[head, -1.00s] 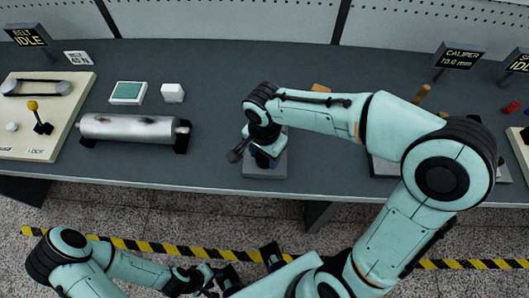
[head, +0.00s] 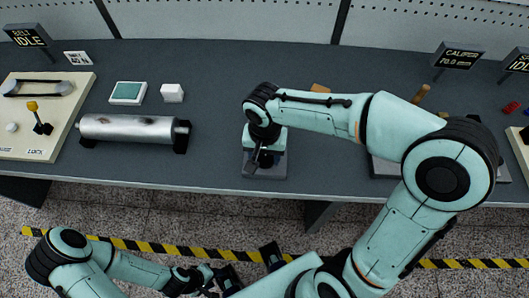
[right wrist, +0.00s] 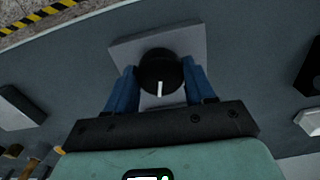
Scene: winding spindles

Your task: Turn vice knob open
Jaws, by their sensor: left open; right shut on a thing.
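The vice knob (right wrist: 160,70) is round and black. In the right wrist view its white mark points toward the lower edge of the picture. My right gripper (right wrist: 158,82) points down at it, with one blue finger on each side, shut on it. The knob sits over a grey base plate (right wrist: 126,50). In the head view the plate (head: 262,171) lies near the bench's front edge, and my right gripper (head: 266,158) and wrist mostly hide the knob. My left gripper (head: 208,284) is open and empty, low in front of the bench.
A silver roller (head: 125,128) lies left of the vice. A white cube (head: 172,93) and a green-topped box (head: 128,93) stand behind the roller. A caliper display (head: 461,57) stands at the back right. The bench between roller and vice is clear.

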